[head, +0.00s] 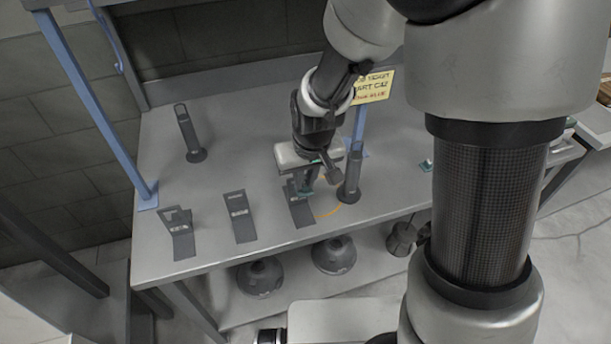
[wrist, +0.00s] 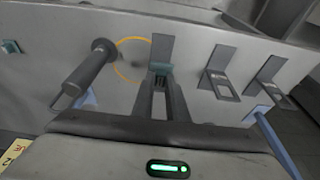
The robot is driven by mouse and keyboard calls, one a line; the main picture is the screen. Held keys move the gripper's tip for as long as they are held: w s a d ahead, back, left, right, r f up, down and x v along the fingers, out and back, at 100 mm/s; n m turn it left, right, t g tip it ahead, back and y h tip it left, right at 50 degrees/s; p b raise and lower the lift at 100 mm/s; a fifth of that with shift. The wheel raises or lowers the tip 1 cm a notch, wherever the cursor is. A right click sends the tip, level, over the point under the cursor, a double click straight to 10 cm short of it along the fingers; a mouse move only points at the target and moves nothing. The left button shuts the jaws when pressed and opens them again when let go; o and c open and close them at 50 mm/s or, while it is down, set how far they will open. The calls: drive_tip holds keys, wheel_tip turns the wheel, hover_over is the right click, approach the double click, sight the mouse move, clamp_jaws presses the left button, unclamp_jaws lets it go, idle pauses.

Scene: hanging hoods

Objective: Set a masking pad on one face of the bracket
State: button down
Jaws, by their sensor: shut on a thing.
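My gripper (head: 306,190) is low over the table, shut on a small teal masking pad (wrist: 160,69). In the wrist view the fingertips (wrist: 160,76) hold the pad in front of the nearest dark bracket (wrist: 162,46). In the head view this bracket (head: 301,213) is partly hidden by my gripper. I cannot tell whether the pad touches it. Two similar brackets, the middle one (head: 240,217) and the left one (head: 180,232), stand along the front edge. Another teal piece (head: 426,165) lies at the table's right side and shows in the wrist view (wrist: 10,47).
A dark post (head: 350,178) stands just right of my gripper, beside an orange ring mark (head: 328,212). Another post (head: 189,135) stands at the back left. Blue uprights (head: 95,105) rise from the grey table (head: 240,160). Dark hoods (head: 260,275) sit on the lower shelf.

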drive_tip(key=shift+f+b, duration=4.25)
drive_tip(key=shift+f, duration=1.7)
drive_tip(key=shift+f, duration=0.2)
drive_tip(key=c, duration=1.7)
unclamp_jaws()
drive_tip(key=shift+o, duration=0.2)
drive_tip(key=p+v, duration=0.3)
drive_tip(key=v, duration=1.4)
drive_tip(key=s+d+r+m+t+p, duration=0.1)
drive_tip(key=s+d+r+p, duration=0.2)
drive_tip(key=r, duration=0.6)
drive_tip(key=s+d+r+m+t+p, duration=0.1)
drive_tip(key=s+d+r+p, duration=0.3)
drive_tip(key=s+d+r, duration=0.4)
wheel_tip(320, 180, up, 2)
drive_tip(key=shift+s+m+t+h, duration=0.3)
drive_tip(key=shift+s+m+h, duration=0.1)
drive_tip(key=shift+m, duration=0.2)
